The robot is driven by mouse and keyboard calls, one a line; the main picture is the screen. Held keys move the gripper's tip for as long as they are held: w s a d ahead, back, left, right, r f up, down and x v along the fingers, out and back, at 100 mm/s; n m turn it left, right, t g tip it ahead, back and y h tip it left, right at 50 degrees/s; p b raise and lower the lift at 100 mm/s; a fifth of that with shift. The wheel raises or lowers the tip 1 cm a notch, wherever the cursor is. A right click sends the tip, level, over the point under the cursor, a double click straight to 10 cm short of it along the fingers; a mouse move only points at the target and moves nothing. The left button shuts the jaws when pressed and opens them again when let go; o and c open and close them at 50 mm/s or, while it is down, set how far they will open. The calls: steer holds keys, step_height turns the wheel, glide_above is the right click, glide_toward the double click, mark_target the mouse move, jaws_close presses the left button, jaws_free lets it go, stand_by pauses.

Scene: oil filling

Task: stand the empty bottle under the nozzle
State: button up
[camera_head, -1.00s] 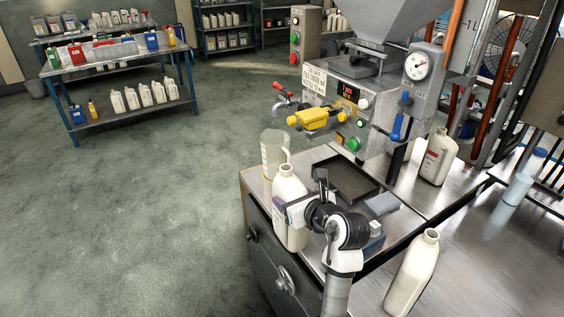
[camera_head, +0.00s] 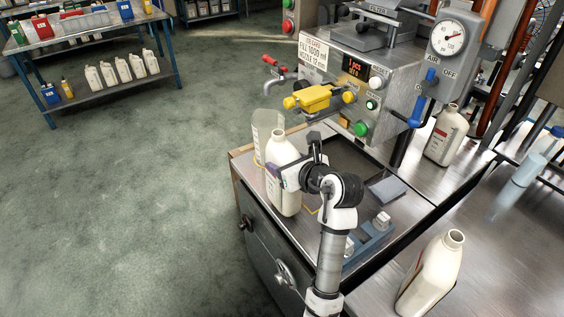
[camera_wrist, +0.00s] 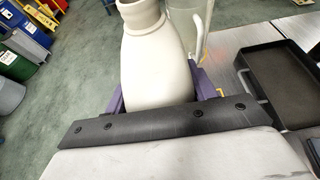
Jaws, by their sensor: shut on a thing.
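My gripper (camera_head: 284,176) is shut on an empty-looking white bottle (camera_head: 284,197), with its purple-edged fingers on either side of the body. The bottle is upright and uncapped, at the left edge of the machine's bench; I cannot tell whether its base touches the bench. In the wrist view the bottle (camera_wrist: 155,65) stands between the fingers (camera_wrist: 162,95), its lower part hidden by my gripper. The filling machine (camera_head: 340,70) stands behind, with a yellow part (camera_head: 315,98) on its front. A grey spout (camera_head: 272,86) with a red handle is at its left. The nozzle tip is not clearly visible.
A clear jug (camera_head: 264,138) stands just behind the bottle. A dark tray (camera_head: 345,160) lies right of it on the bench. Another white bottle (camera_head: 432,278) stands at the front right, and a labelled one (camera_head: 446,136) behind. The floor at left is clear.

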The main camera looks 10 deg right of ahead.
steer(key=w+d+f+b, duration=0.2)
steer(key=w+d+f, duration=0.1)
steer(key=d, duration=0.6)
steer(key=shift+w+b, duration=0.15)
steer(key=shift+b, duration=0.15)
stand_by(0.5)
steer(key=o, duration=1.3)
steer(key=shift+r, duration=0.1)
steer(key=p+v, duration=0.2)
steer(key=v, duration=1.1)
steer(key=shift+s, duration=0.4)
